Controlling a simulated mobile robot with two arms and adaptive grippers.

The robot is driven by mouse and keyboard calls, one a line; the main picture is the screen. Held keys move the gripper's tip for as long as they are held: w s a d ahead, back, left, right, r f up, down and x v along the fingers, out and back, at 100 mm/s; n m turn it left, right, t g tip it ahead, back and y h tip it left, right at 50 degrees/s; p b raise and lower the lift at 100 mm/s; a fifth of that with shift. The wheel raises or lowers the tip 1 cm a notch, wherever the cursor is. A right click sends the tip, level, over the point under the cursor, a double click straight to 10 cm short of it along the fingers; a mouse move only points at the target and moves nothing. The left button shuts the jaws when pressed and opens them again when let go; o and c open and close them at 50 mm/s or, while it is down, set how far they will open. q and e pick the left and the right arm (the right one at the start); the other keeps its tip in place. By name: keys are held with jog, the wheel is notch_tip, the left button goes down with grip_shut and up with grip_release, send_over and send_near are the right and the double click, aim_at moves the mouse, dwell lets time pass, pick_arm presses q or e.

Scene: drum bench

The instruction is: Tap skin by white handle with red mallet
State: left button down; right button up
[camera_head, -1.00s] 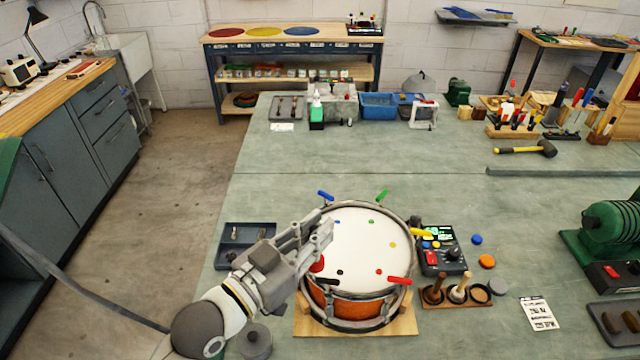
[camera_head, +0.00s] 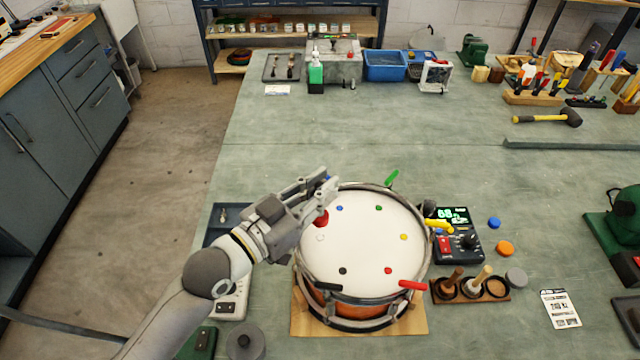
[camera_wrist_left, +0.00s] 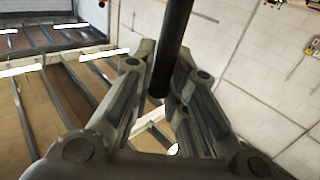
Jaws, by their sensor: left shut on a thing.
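The drum (camera_head: 318,300) stands on a wooden board with its white skin (camera_head: 365,240) facing up. Coloured dots ring the skin; the white dot (camera_head: 320,238) is at its left side. Green (camera_head: 392,178), yellow (camera_head: 438,224) and red (camera_head: 411,285) handles stick out from the rim. My left gripper (camera_head: 325,185) is over the drum's left rim, shut on the mallet. The mallet's red head (camera_head: 321,218) shows below the fingers, near the white dot; contact cannot be told. The dark mallet shaft (camera_wrist_left: 172,50) shows between the fingers in the left wrist view. The white handle is not visible. My right gripper is not in view.
Right of the drum are a tuner box (camera_head: 458,243), a wooden holder (camera_head: 470,290) with small tools, and blue and orange discs. A dark tray (camera_head: 226,222) lies behind my left arm. The bench middle (camera_head: 370,140) is clear.

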pick_arm(q)
jog(key=shift+f, duration=0.3)
jog(key=shift+f+b, duration=0.25)
jog(key=shift+b, duration=0.2)
jog(key=shift+f+b, duration=0.35)
jog(key=shift+b, duration=0.05)
jog(key=shift+f, duration=0.35)
jog(key=shift+r, duration=0.2)
notch_tip(320, 180, down, 4)
jog(key=b, duration=0.3)
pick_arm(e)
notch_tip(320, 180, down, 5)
pick_arm(q)
jog(key=shift+r+p, duration=0.25)
jog(key=shift+p, duration=0.05)
notch_tip(320, 180, up, 5)
jog(key=p, duration=0.5)
jog(key=shift+f, duration=0.1)
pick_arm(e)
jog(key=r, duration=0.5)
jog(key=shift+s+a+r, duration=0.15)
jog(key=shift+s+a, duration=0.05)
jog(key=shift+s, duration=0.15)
